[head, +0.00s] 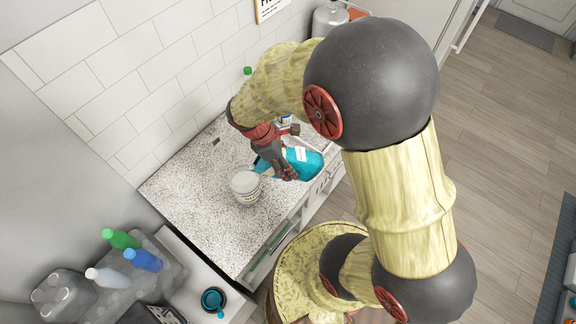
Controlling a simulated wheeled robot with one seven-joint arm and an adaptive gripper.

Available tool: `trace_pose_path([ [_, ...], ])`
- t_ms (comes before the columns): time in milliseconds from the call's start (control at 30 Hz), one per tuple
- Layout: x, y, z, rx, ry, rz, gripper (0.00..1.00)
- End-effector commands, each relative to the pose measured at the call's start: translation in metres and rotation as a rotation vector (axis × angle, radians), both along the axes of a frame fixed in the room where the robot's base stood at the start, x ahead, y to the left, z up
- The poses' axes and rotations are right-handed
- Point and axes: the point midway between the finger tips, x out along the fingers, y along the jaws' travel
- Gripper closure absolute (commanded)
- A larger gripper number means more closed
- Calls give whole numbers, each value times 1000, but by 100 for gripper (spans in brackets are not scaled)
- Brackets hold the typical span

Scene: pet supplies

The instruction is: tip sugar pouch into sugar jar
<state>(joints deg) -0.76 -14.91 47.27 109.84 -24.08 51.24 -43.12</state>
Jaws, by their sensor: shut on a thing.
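My gripper (277,163) is shut on a teal pouch with a white label, the sugar pouch (305,163). The pouch is held tilted over the speckled counter (185,185), with its narrower end toward the left. A pale round jar (245,187) with a label stands upright on the counter, just left of and below the pouch in the picture. The pouch's left end is close to the jar's rim; I cannot tell whether they touch. The jar's contents are not clear. My arm hides the counter's far right part.
A tiled wall (150,70) bounds the counter's back. The counter's left part is clear.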

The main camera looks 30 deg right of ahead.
Motion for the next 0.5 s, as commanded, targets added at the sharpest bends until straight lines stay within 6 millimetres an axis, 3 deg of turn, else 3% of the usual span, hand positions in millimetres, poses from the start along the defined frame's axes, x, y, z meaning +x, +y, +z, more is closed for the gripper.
trace_pose_path([
  [500,2,2,17,-165,90,2,85],
])
